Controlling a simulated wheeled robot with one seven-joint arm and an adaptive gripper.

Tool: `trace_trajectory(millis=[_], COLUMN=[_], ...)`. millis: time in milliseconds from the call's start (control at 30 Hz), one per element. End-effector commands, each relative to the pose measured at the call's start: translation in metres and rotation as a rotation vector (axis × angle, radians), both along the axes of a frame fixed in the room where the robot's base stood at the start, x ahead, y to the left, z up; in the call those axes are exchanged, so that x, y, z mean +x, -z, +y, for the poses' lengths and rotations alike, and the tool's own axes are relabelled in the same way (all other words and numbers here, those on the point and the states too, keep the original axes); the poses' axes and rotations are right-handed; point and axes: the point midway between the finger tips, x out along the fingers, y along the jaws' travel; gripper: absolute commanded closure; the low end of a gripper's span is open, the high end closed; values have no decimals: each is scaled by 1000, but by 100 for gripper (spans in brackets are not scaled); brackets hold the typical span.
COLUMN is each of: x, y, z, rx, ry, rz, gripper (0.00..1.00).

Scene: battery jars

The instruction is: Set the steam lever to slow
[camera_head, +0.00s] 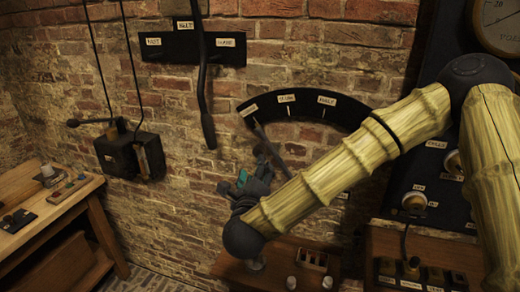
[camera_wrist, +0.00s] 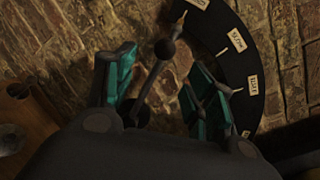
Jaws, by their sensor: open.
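The steam lever (camera_wrist: 151,78) is a dark rod with a round ball knob. In the wrist view its thin tip points near the label at the top end of a curved black plate. In the head view this curved plate (camera_head: 345,117) has three white labels; the middle one seems to read SLOW.
A second black plate (camera_head: 175,47) with a long hanging lever (camera_head: 204,90) is on the brick wall to the upper left. A black box (camera_head: 127,152) hangs further left. A wooden bench (camera_head: 85,187) stands at far left; small pegs stand on a wooden surface below my gripper.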

Motion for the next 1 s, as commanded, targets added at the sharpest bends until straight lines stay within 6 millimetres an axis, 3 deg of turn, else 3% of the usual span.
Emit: trace_trajectory(millis=[267, 700, 1000], x=[23, 90, 107], y=[-11, -10, -8], z=[-3, -9, -11], rx=[27, 25, 23], ry=[14, 11, 10], rz=[-14, -13, -12], gripper=[46, 46, 46])
